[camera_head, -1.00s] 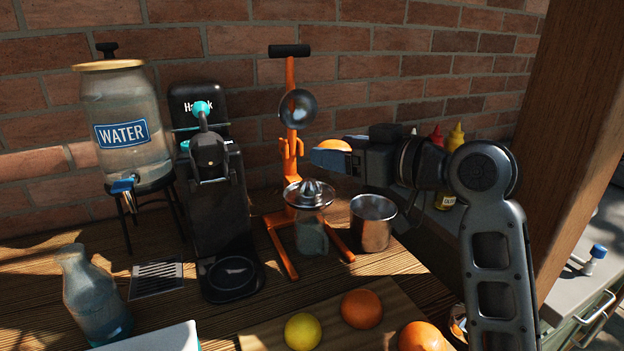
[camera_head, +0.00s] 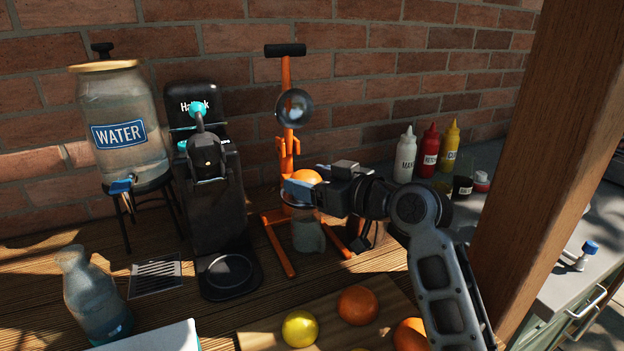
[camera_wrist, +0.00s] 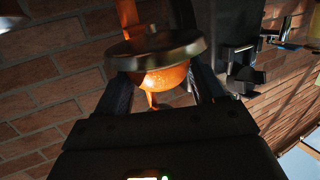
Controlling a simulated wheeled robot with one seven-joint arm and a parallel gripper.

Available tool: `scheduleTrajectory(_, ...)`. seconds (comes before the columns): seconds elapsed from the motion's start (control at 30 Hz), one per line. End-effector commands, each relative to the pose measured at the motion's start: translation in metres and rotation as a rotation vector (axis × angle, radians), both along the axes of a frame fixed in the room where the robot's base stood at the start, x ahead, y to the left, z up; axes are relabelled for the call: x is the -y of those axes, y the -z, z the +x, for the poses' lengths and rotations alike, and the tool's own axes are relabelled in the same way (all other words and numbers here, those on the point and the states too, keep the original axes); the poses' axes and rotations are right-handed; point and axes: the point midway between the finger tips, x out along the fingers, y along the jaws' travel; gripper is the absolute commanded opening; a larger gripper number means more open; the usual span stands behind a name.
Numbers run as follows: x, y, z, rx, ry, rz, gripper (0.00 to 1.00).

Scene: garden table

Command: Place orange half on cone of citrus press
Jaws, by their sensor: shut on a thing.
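The orange citrus press (camera_head: 287,85) stands upright against the brick wall, its domed upper cup (camera_head: 294,107) raised. My gripper (camera_head: 302,186) is shut on the orange half (camera_head: 307,177), directly over the press's metal strainer bowl. The cone is hidden behind the orange half and my fingers. In the wrist view, which looks upside down, the orange half (camera_wrist: 163,80) sits between my fingertips (camera_wrist: 162,92), against or very close to the metal bowl (camera_wrist: 155,49). I cannot tell whether it bears on the cone. A glass jar (camera_head: 308,235) stands under the bowl.
A black coffee machine (camera_head: 212,190) and a water dispenser (camera_head: 122,130) stand left of the press. A metal cup (camera_head: 370,238) is partly behind my arm. A cutting board (camera_head: 262,337) with oranges and a lemon (camera_head: 300,329) lies in front. Sauce bottles (camera_head: 428,150) stand at the back right.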

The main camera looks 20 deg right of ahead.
Motion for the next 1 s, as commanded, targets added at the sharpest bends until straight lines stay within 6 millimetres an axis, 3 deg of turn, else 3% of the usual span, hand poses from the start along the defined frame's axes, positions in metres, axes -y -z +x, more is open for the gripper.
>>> scheduleTrajectory(0.13, 0.000, 0.004, 0.000, 0.001, 0.000, 0.000, 0.37)
scheduleTrajectory(0.17, 0.000, 0.003, 0.000, 0.000, 0.000, 0.000, 0.71)
scheduleTrajectory(0.4, 0.000, 0.002, 0.000, 0.000, 0.000, 0.000, 0.94)
scheduleTrajectory(0.77, 0.001, -0.001, -0.002, 0.001, 0.001, 0.001, 0.95)
scheduleTrajectory(1.0, 0.018, -0.006, -0.041, 0.003, 0.004, 0.002, 0.95)
